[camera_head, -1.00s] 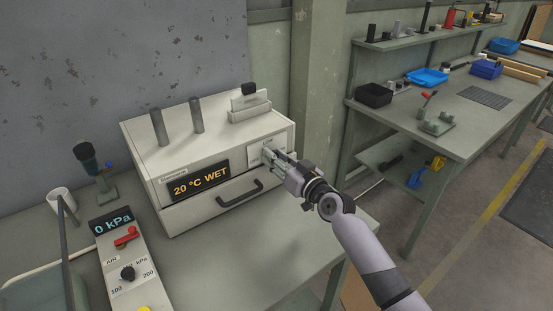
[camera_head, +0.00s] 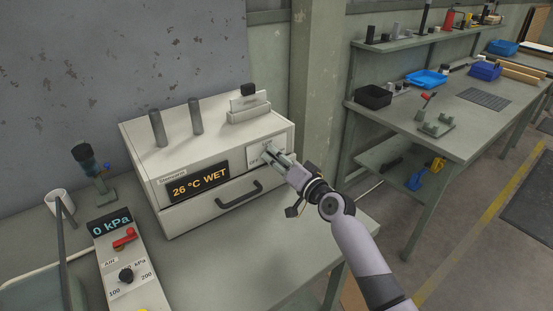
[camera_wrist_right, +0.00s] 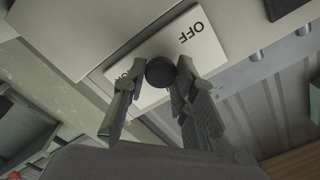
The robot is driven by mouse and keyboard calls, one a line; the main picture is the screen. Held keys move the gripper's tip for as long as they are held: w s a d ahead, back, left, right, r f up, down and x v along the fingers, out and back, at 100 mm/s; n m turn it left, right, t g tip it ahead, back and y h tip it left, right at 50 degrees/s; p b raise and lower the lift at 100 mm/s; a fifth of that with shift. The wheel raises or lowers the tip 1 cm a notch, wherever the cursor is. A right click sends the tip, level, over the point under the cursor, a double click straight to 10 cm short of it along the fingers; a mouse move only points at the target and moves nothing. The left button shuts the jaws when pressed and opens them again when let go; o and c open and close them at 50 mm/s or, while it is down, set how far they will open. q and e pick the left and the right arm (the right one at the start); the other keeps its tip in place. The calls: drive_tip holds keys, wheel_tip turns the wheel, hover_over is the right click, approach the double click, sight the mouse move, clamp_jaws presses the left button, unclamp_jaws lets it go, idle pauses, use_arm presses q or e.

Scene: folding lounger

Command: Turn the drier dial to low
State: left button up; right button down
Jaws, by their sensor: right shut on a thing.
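The drier (camera_head: 235,128) is a cream box on the bench, with a drawer handle and an orange display (camera_head: 201,182) reading "26 °C WET". Its white dial plate (camera_wrist_right: 207,35) shows "OFF" in the right wrist view; another label beside the dial is mostly hidden by a finger. The round black dial (camera_wrist_right: 160,71) sits between the fingers of my right gripper (camera_head: 273,157), which is shut on it, with the wrist rolled. In the head view the gripper hides the dial, so I cannot tell its setting. My left gripper is not in view.
A control panel (camera_head: 128,262) with a "0 kPa" display, a red lever and a black knob stands left of the drier. A white mug (camera_head: 58,203) is at the far left. The bench in front of the drier is clear. Another workbench (camera_head: 455,105) stands at the right.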

idle(0.5)
drive_tip(key=c, duration=1.3)
unclamp_jaws()
drive_tip(key=shift+s+d, duration=0.1)
drive_tip(key=v, duration=1.1)
drive_tip(key=shift+s+d, duration=0.2)
drive_tip(key=shift+s, duration=0.1)
